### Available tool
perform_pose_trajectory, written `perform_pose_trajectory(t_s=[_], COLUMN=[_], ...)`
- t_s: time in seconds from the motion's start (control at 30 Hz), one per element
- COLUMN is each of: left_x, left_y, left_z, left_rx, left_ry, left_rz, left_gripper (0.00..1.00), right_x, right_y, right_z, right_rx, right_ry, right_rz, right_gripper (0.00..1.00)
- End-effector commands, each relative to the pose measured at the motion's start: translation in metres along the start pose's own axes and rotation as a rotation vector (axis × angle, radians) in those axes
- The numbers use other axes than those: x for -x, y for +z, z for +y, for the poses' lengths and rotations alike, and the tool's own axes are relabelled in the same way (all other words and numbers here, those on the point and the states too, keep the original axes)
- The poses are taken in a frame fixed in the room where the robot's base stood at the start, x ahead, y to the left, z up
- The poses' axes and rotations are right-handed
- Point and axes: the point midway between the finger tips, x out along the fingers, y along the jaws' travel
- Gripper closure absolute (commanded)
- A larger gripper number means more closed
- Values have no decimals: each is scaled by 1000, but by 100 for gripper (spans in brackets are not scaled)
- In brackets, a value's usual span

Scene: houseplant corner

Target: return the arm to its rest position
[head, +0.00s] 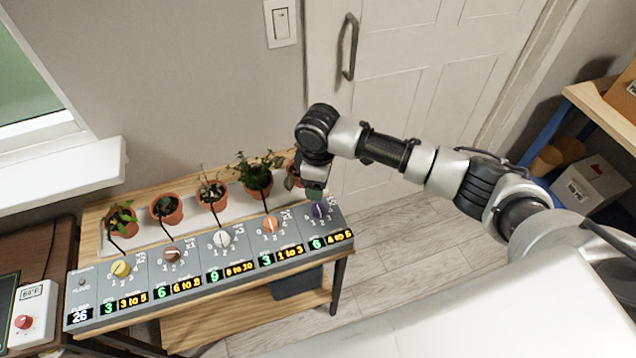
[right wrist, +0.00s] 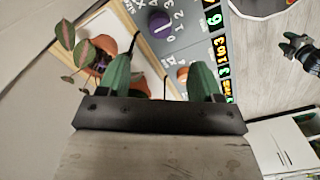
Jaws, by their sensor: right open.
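My right arm comes in from the right in the head view, stretched out over the right end of the grey control panel (head: 153,279). Its gripper (head: 314,190) points down close to the purple knob (head: 319,209); whether they touch cannot be told there. In the right wrist view the green fingers of the right gripper (right wrist: 160,78) are apart with nothing held between them, and the purple knob (right wrist: 158,24) shows beyond them. A dark gripper with green tips, seemingly my left one (right wrist: 298,48), shows at the right edge of that view; its opening is unclear.
Several potted plants, one partly hidden by the gripper, stand on a white tray (head: 150,240) behind the panel. The panel also has yellow (head: 121,268), brown (head: 172,255), white (head: 222,239) and orange (head: 270,224) knobs. A shelf (head: 600,105) stands right. Floor (head: 375,235) is clear.

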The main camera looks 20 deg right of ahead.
Motion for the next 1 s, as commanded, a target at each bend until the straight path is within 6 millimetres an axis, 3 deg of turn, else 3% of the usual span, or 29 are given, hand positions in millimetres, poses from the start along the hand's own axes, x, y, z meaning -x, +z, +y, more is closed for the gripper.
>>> perform_pose_trajectory(t_s=[0.33,0.43,0.57,0.77,0.87,1.0], left_x=[0,0,0,0,0,0], left_y=[0,0,0,0,0,0], left_z=[0,0,0,0,0,0], left_rx=[0,0,0,0,0,0], left_ry=[0,0,0,0,0,0], left_rz=[0,0,0,0,0,0], left_gripper=[57,57,57,57,57,57], right_x=[0,-4,-16,-27,-25,-20], right_y=[0,-2,-10,-14,-3,28], right_z=[0,-8,-44,-122,-147,-171], right_rx=[0,6,20,-46,-137,-312], right_ry=[0,-7,-31,-66,-68,-49], right_rz=[0,11,65,229,302,368], right_gripper=[35,35,35,35,35,35])
